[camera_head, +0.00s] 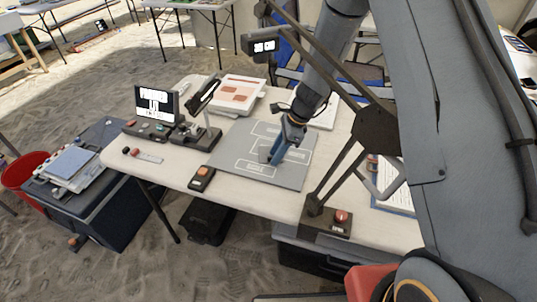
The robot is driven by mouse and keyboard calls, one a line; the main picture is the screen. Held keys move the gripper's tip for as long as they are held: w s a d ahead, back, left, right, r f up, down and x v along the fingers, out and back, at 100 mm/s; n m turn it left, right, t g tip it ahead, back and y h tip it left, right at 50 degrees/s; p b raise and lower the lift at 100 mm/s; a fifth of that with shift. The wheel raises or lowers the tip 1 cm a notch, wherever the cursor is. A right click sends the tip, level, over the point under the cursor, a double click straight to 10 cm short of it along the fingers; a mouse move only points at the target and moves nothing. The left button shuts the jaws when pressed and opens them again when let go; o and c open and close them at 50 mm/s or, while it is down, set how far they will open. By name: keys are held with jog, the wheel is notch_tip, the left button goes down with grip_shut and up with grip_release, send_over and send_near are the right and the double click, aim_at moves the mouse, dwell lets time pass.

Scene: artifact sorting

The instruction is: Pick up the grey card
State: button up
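My gripper (274,158) is at the end of my arm, pointing down over the grey mat (227,160) with white outlined boxes. Its blue fingers reach close to the mat, and I cannot tell whether they touch it. A small darker grey piece (264,154) shows at the left side of the fingers and may be the grey card. It is partly hidden by the fingers, and I cannot tell whether they grip it. The gap between the fingers is not clear from this angle.
A device with a lit screen (154,102) and a black stand (196,132) are behind left of the mat. A small box with an orange button (202,177) is at the front edge. A lamp base (327,222) stands front right.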

jog(key=shift+c, duration=0.5)
grip_shut()
jog(key=shift+r, duration=0.15)
